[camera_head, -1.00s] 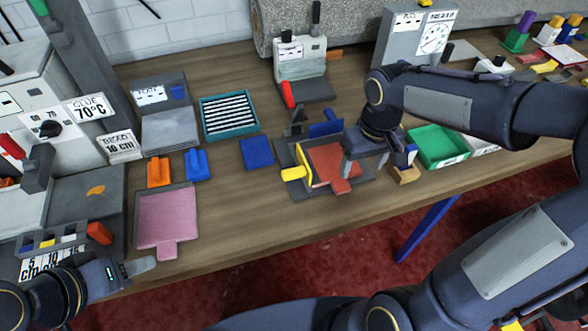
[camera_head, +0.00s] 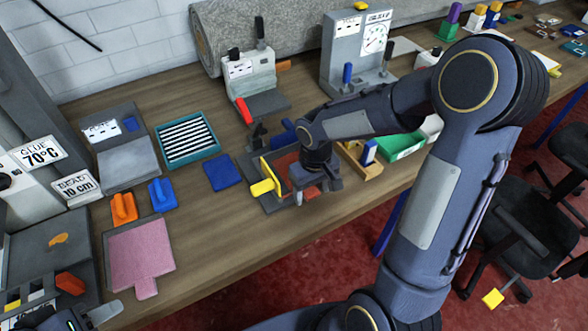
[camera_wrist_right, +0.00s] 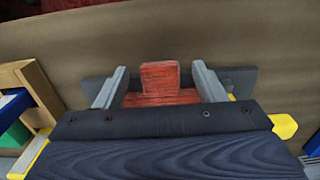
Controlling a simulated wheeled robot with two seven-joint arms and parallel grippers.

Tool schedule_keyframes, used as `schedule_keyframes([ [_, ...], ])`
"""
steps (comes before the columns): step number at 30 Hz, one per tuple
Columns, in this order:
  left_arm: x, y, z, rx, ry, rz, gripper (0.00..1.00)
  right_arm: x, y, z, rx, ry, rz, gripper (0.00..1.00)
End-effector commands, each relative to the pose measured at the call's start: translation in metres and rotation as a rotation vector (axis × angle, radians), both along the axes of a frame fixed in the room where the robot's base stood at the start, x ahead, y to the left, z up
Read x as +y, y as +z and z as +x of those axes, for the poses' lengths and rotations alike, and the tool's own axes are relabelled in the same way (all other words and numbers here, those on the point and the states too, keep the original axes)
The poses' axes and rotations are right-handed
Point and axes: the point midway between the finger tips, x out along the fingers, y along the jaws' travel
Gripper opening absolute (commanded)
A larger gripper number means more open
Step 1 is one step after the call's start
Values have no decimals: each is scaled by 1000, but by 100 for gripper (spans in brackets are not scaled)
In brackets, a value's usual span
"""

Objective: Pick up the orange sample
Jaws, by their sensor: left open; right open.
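The orange sample (camera_head: 284,163), a red-orange piece with a tab, lies in a dark tray (camera_head: 247,163) with a yellow-handled bar, mostly hidden under my right arm. In the right wrist view its tab (camera_wrist_right: 160,78) shows between the two fingers of my right gripper (camera_wrist_right: 160,88). The right gripper (camera_head: 316,192) is open over the tray's front side, with a finger on each side of the tab. I see no grip on it. My left gripper (camera_head: 98,316) is at the bottom left edge, partly cut off, open and away from the sample.
A pink sample (camera_head: 139,252) lies on a dark plate at left. A blue square (camera_head: 222,172) lies left of the tray.

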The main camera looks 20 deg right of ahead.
Motion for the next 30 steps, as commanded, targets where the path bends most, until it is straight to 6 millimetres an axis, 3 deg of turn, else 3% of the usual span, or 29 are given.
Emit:
schedule_keyframes([
  [3,0,0,0,0,0,0,44,0,0,0,0,0,0,62],
  [15,0,0,0,0,0,0,44,0,1,0,-1,0,0,11],
  [23,0,0,0,0,0,0,44,0,3,0,-2,0,0,10],
  [30,0,0,0,0,0,0,44,0,24,1,-5,-1,-1,10],
])
